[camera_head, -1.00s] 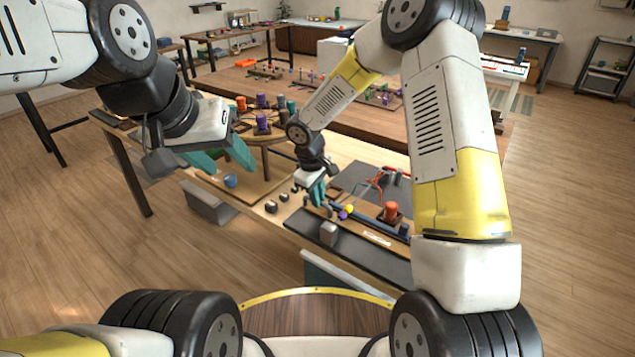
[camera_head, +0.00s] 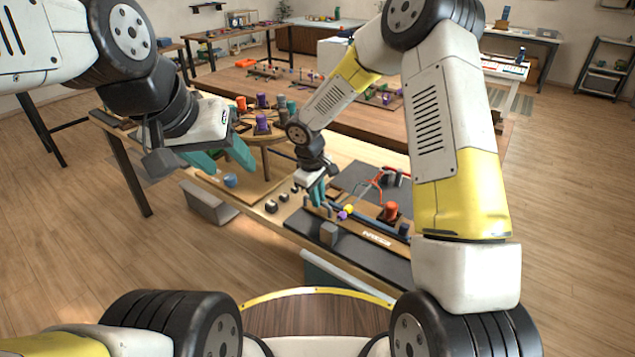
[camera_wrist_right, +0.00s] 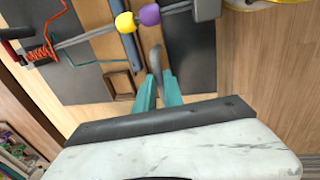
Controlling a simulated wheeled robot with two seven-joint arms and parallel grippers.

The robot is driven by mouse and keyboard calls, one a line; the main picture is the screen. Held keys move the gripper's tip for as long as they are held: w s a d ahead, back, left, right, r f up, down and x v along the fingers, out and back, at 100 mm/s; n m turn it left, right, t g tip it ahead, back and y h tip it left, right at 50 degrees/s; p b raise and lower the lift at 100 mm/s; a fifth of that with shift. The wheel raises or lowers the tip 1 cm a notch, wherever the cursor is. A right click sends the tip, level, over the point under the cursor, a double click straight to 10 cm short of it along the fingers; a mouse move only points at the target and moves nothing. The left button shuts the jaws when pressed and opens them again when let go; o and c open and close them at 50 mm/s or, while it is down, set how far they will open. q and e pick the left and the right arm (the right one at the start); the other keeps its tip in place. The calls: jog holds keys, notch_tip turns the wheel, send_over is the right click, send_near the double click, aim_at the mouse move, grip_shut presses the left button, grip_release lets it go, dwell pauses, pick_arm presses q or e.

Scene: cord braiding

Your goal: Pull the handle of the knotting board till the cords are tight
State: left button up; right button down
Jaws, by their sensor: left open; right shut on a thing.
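The knotting board (camera_head: 350,248) is a dark slab with a brown wooden strip, at the near edge of the table in the head view. My right gripper (camera_head: 317,198) is low over its left end. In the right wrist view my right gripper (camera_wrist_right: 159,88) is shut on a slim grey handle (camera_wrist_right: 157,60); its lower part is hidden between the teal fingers. Grey cords (camera_wrist_right: 85,38) run past a yellow bead (camera_wrist_right: 125,22) and a purple bead (camera_wrist_right: 149,14). A red cord (camera_wrist_right: 40,53) is coiled at the left.
A grey block (camera_head: 329,233) stands on the board's near side and an orange spool (camera_head: 391,210) on its right. A round stand with several coloured spools (camera_head: 262,123) is behind my left gripper. A blue cup-like object (camera_head: 230,180) sits on the table's left part.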

jog(key=shift+s+a, duration=0.75)
jog(key=shift+s, duration=0.25)
jog(key=shift+s+a, duration=0.75)
jog(key=shift+s, duration=0.25)
jog(key=c, duration=1.5)
grip_release()
jog(key=shift+s, duration=0.1)
jog(key=shift+o, duration=0.2)
jog(key=shift+r, duration=0.2)
notch_tip(320, 180, up, 7)
jog(key=s, duration=0.1)
jog(key=shift+a+r, duration=0.15)
jog(key=shift+a, duration=0.3)
